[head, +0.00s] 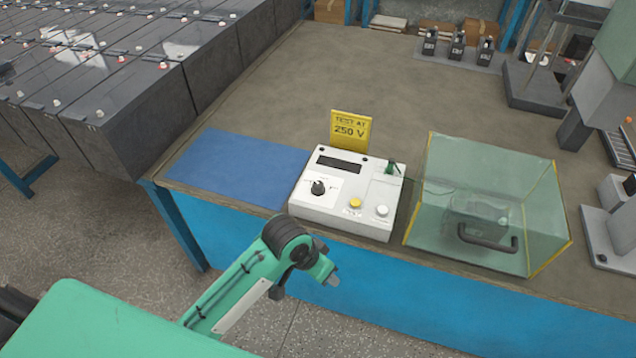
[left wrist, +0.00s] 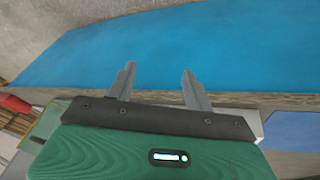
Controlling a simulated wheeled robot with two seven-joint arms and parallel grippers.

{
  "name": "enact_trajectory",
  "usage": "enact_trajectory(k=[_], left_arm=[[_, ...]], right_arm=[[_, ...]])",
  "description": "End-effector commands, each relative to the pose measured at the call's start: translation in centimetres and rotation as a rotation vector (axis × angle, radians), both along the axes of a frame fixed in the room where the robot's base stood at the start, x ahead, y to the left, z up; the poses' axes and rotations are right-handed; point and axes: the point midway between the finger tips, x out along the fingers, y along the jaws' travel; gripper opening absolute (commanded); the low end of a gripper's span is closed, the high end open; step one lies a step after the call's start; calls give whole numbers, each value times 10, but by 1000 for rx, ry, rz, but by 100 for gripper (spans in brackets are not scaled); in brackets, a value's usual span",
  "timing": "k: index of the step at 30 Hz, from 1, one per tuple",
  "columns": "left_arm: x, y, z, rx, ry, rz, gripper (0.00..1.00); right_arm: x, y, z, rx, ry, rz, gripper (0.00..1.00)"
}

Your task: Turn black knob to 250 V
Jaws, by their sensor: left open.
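The black knob (head: 318,188) sits on the left part of the top face of a white tester box (head: 337,214). The tester has a dark display, a yellow button (head: 355,203) and a white button (head: 382,211). The knob's pointer setting is too small to read. A yellow sign (head: 350,129) behind it reads "TEST AT 250 V". My left gripper (head: 331,278) is in front of the bench, below and apart from the tester. In the left wrist view its two fingers (left wrist: 158,85) are apart with nothing between them. My right gripper is in neither view.
A blue mat (head: 238,168) lies left of the tester. A clear cover with yellow edges (head: 480,190) and a dark handle stands to the right. The bench's blue front panel (left wrist: 230,45) is close to my left gripper. Battery rows (head: 110,85) stand at the left.

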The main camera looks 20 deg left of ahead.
Motion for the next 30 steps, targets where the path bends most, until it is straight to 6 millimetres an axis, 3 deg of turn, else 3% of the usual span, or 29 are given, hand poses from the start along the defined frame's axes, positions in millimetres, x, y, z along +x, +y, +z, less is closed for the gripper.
enact_trajectory(k=[6, 14, 24, 30], left_arm=[[50, -14, 18, 32, 35, -82, 52], [108, -8, 43, 107, 97, -114, 52], [187, 36, 101, 226, 178, -37, 52], [220, 66, 141, 270, 213, 42, 52]], right_arm=[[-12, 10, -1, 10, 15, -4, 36], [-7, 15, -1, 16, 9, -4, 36], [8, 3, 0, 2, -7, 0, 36], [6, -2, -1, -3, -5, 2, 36]])
